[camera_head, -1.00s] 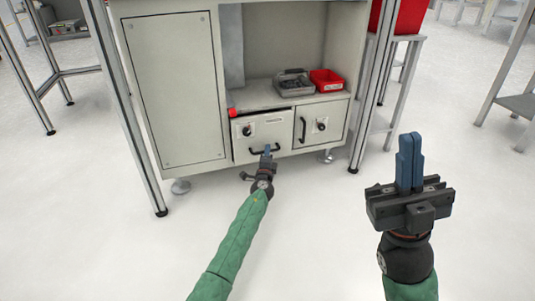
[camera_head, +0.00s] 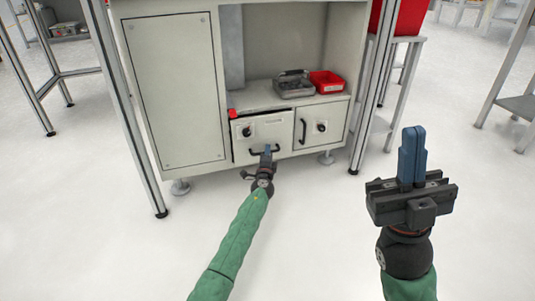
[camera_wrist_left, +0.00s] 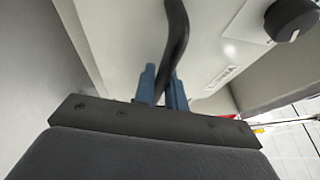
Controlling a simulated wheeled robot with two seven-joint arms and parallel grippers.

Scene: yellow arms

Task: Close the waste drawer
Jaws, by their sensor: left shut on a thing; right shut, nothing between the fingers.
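The waste drawer appears to be the white left drawer (camera_head: 275,131) low in the cabinet, with a dark knob and a black handle. A dark gap along its top edge shows it standing slightly out. My left gripper (camera_head: 267,150) is at the handle, its blue fingers shut on it. In the left wrist view, the black bar of the handle (camera_wrist_left: 177,35) runs down between the fingers (camera_wrist_left: 163,85), and the drawer front (camera_wrist_left: 215,30) fills much of the picture. My right gripper (camera_head: 412,155) is shut and empty, raised over the floor at the right.
A second drawer front (camera_head: 335,122) sits to the right. A small red object (camera_head: 232,113) is at the drawer's upper left. Metal posts flank the cabinet; the floor in front is clear.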

